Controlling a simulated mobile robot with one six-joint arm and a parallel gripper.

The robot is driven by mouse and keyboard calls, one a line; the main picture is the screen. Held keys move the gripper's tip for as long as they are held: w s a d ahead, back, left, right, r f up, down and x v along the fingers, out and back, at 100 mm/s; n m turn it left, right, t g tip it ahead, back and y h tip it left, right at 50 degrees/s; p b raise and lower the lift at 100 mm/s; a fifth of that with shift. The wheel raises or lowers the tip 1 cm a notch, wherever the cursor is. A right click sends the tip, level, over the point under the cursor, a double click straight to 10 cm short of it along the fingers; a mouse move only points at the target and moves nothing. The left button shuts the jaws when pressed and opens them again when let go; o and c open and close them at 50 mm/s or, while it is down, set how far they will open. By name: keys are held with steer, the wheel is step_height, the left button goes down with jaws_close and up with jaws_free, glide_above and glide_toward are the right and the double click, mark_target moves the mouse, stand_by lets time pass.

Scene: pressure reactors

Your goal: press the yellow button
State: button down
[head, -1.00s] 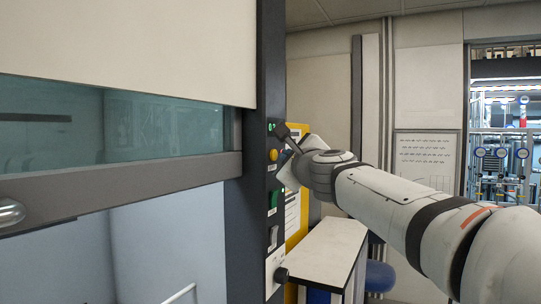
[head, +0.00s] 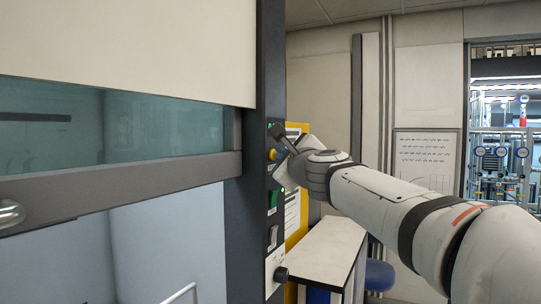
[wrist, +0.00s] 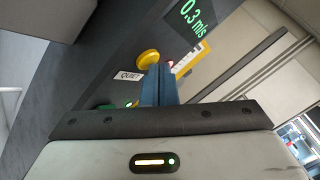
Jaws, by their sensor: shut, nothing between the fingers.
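The yellow button (head: 272,154) is a round knob on the dark vertical control panel (head: 265,90) of the cabinet. It also shows in the wrist view (wrist: 147,58), above a label reading QUIET. My gripper (head: 276,131) is in front of the panel, its tips at about the height just above the button in the head view. In the wrist view its fingers (wrist: 158,72) are together and empty, their tips close to the button's lower right edge. I cannot tell whether they touch it.
A green switch (head: 273,200), a light switch (head: 273,237) and a black knob (head: 281,274) sit lower on the panel. A lit display (wrist: 190,15) reads 0.3 m/s. The glass sash (head: 150,125) is at left and a white bench (head: 330,245) stands beyond the panel.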

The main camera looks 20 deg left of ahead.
stand_by(0.5)
steer(key=shift+s+d, duration=0.1)
steer(key=shift+d, duration=0.65)
steer(key=d+b, duration=0.2)
steer(key=d, duration=0.3)
steer(key=shift+s, duration=0.2)
stand_by(0.5)
